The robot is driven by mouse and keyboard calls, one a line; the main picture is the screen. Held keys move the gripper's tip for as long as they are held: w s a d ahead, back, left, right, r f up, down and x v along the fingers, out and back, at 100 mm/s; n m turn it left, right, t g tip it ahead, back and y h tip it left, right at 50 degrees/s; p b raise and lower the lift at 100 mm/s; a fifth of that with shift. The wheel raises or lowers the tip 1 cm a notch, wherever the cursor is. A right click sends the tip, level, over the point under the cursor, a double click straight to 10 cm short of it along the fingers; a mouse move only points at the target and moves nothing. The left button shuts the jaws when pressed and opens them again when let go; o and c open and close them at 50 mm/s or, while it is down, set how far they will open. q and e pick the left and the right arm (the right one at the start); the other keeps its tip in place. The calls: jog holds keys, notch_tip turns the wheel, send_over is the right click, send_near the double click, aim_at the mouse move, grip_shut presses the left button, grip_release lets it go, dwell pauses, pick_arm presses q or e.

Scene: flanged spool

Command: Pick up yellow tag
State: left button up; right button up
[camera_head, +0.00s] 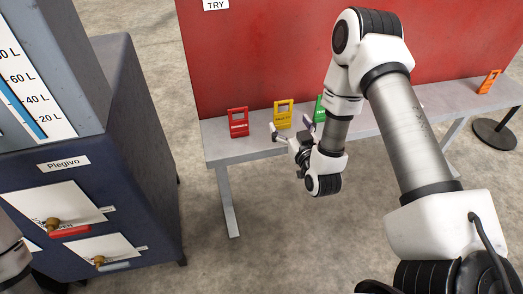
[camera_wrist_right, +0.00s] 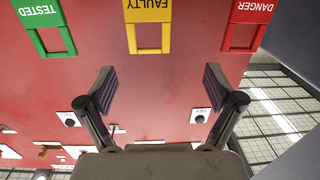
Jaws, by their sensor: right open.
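The yellow tag (camera_head: 283,114) stands upright on the grey bench, between a red tag and a green tag. It has a window-like opening and dark lettering. In the right wrist view the yellow tag (camera_wrist_right: 149,12) appears upside down at the top edge, reads "FAULTY" and is partly cut off. My right gripper (camera_head: 290,129) is in front of the bench, just below the yellow tag in the picture. My left gripper is not in view.
The red tag (camera_head: 238,122) and green tag (camera_head: 320,108) stand close on either side. An orange tag (camera_head: 489,82) is at the bench's far right. A red panel (camera_head: 260,50) rises behind the grey bench (camera_head: 219,143). A dark cabinet (camera_head: 140,130) stands left, with open floor between.

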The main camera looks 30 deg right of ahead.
jog(key=m+b, duration=0.1)
jog(key=b, duration=0.3)
send_near(283, 117)
jog(key=w, duration=0.1)
jog(key=f, duration=0.1)
jog(key=w, duration=0.1)
jog(key=shift+w+d+f+t+h, duration=0.25)
jog(key=shift+w+d+t+h, duration=0.05)
jog(key=shift+d, duration=0.1)
jog(key=shift+w+d, duration=0.1)
jog(key=shift+d, duration=0.05)
jog(key=x, duration=0.2)
jog(key=b+x, duration=0.1)
jog(key=x, duration=0.4)
jog(key=shift+w+a+r, duration=0.3)
jog(key=shift+w, duration=0.1)
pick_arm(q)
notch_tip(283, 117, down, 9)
pick_arm(e)
jog(key=c, duration=1.2)
